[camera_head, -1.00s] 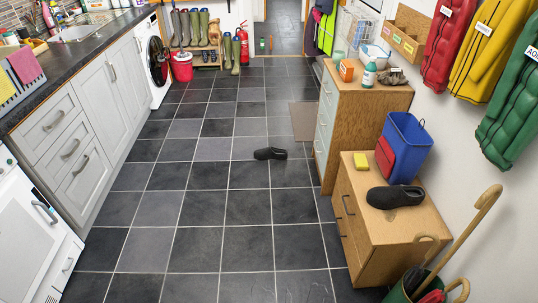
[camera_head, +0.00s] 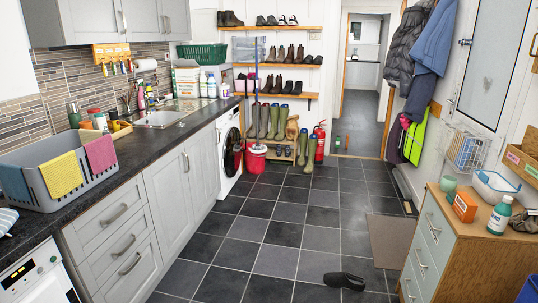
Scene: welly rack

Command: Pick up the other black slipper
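A black slipper (camera_head: 344,281) lies on the dark tiled floor near the bottom of the view, left of the wooden cabinet. No gripper of mine shows in this view. The second black slipper, on the low wooden unit in the earlier frame, is outside the view now.
A wooden cabinet (camera_head: 487,245) with drawers stands at the right, with an orange box (camera_head: 466,206) and a bottle (camera_head: 499,215) on top. A grey mat (camera_head: 391,240) lies beside it. Counters line the left. A red bucket (camera_head: 256,158) and a fire extinguisher (camera_head: 320,141) stand at the back. The middle floor is clear.

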